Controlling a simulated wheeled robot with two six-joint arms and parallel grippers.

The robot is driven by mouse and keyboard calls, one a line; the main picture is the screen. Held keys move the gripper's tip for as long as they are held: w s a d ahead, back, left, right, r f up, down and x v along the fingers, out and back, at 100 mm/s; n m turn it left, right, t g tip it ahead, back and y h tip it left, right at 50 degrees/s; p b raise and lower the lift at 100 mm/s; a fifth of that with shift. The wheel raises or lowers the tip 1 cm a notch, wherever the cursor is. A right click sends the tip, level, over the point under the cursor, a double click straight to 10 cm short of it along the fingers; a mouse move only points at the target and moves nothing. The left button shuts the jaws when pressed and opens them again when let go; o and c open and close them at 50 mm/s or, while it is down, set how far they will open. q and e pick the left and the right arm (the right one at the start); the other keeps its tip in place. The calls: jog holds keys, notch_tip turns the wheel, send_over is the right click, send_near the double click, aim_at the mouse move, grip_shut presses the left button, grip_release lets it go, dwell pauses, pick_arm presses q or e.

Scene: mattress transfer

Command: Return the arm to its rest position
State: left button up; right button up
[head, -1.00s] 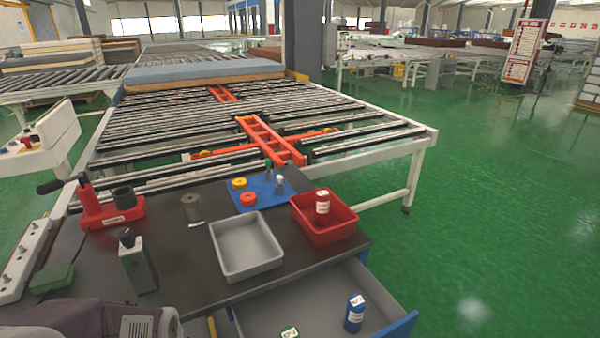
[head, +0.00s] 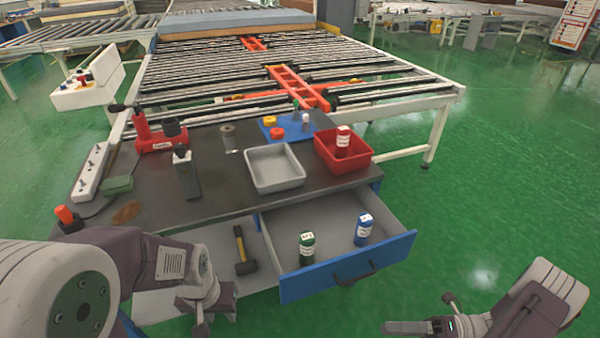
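My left arm comes in from the lower left, in front of the workbench. Its gripper (head: 201,322) hangs low at the bottom edge, clear of the bench top and the open drawer. Its fingertips are partly cut off, so I cannot tell whether they are open. My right arm is at the lower right, over the green floor. Its gripper (head: 408,325) points left near the bottom edge, away from the drawer. Its opening is unclear, and I see nothing held in it.
The blue-fronted drawer (head: 345,272) stands open with a green bottle (head: 307,249) and a blue bottle (head: 363,230) inside. A hammer (head: 243,252) lies left of it. On the bench are a grey tray (head: 275,183) and a red bin (head: 360,161) holding a red bottle (head: 343,140). Floor is clear at right.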

jog(key=s+a+r+n+g+h, duration=0.25)
jog(key=a+r+n+h, duration=0.2)
jog(key=n+h, duration=0.35)
jog(key=s+a+r+n+g+h, duration=0.1)
jog(key=a+r+n+g+h, duration=0.35)
jog(key=n, duration=0.65)
jog(key=w+d+f+n+t+h, duration=0.35)
jog(key=n+t+h, duration=0.2)
jog(key=n, duration=0.85)
notch_tip(320, 180, up, 15)
jog(key=w+t+p, duration=0.1)
jog(key=p, duration=1.3)
jog(key=shift+d+n+y+p, duration=0.15)
jog(key=shift+n+y+p, duration=0.15)
jog(key=shift+n+p, duration=0.1)
jog(key=shift+w, duration=0.1)
